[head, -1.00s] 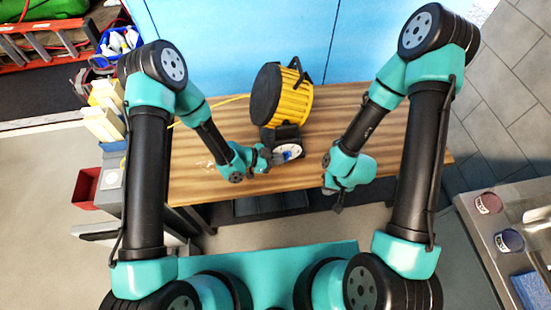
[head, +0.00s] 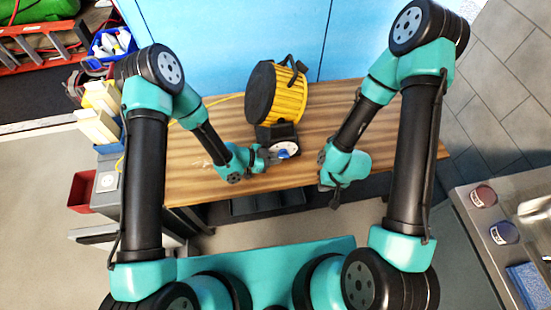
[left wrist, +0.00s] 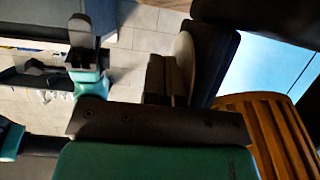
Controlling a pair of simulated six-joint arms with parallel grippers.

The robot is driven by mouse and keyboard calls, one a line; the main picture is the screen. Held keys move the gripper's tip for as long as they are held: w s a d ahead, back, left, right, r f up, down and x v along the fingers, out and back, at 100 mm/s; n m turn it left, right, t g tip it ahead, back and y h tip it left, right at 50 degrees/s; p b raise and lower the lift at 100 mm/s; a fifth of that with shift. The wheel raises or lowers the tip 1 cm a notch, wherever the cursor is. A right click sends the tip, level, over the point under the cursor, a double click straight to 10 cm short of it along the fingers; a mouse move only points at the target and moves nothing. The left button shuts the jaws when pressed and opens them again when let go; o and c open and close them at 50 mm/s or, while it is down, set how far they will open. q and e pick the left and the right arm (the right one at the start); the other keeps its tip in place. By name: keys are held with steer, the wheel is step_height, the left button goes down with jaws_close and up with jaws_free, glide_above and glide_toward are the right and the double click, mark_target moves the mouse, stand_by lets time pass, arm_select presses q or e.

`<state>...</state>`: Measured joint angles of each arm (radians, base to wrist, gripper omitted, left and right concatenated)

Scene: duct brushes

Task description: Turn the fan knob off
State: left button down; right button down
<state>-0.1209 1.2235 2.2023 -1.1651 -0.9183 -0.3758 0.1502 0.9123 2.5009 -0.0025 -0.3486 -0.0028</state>
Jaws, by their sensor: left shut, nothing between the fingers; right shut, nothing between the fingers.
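The yellow fan (head: 290,97) with a black round face stands on the wooden table. My right gripper (head: 333,197) is shut and empty near the table's front edge, away from the fan.
The wooden table (head: 215,125) is mostly clear around the fan. A yellow cord runs left from the fan. A red bin (head: 83,190) is at the left. A metal counter (head: 480,225) with cups is at the right.

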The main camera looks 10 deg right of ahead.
arm_select(q)
steer(key=shift+r, duration=0.8)
steer(key=r+v, duration=0.1)
steer(key=v, duration=1.3)
steer(key=shift+d+r, duration=0.25)
steer(key=shift+d, duration=0.1)
steer(key=shift+w, duration=0.15)
